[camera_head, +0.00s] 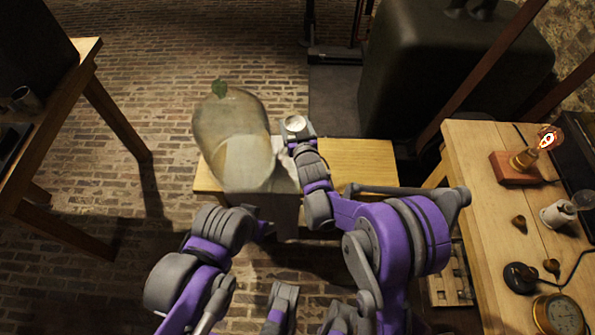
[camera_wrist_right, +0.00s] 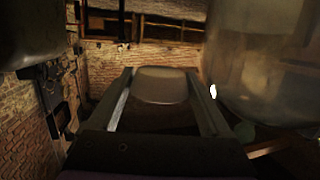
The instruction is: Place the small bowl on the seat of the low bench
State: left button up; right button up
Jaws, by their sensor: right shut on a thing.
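The small bowl (camera_head: 295,122) is pale and round, near the back edge of the low bench. My right gripper (camera_head: 296,131) is shut on it. In the right wrist view the bowl (camera_wrist_right: 162,86) sits between the two fingers of the gripper (camera_wrist_right: 163,98). The low bench (camera_head: 362,158) has a light wooden seat, bare on its right part. My right arm crosses over its middle. I cannot tell how high the bowl is above the seat level. My left arm shows at lower left, but its gripper does not show.
A large glass jar (camera_head: 232,130) stands at the bench's left end, close beside the bowl, and fills the right of the wrist view (camera_wrist_right: 262,60). A wooden table (camera_head: 490,230) with a lamp (camera_head: 525,160) is at right. Another table (camera_head: 50,110) is at left.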

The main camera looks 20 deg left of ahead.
jog(key=shift+m+h, duration=0.3)
jog(key=d+f+b, duration=0.1)
jog(key=f+b, duration=0.1)
jog(key=f, duration=0.4)
jog(key=d+f+b, duration=0.1)
jog(key=f+b, duration=0.1)
jog(key=f, duration=0.5)
jog(key=d+f+b, duration=0.1)
jog(key=f+b, duration=0.1)
jog(key=f, duration=0.4)
jog(key=shift+w+d+f+b, duration=0.15)
jog(key=shift+w+d+b, duration=0.1)
jog(key=shift+d+b, duration=0.05)
pick_arm(q)
notch_tip(320, 180, down, 12)
jog(key=b, duration=0.2)
jog(key=shift+w, duration=0.35)
pick_arm(e)
jog(key=shift+f, duration=2.35)
jog(key=shift+f, duration=0.2)
jog(key=o, duration=1.2)
pick_arm(q)
jog(key=shift+f, duration=0.2)
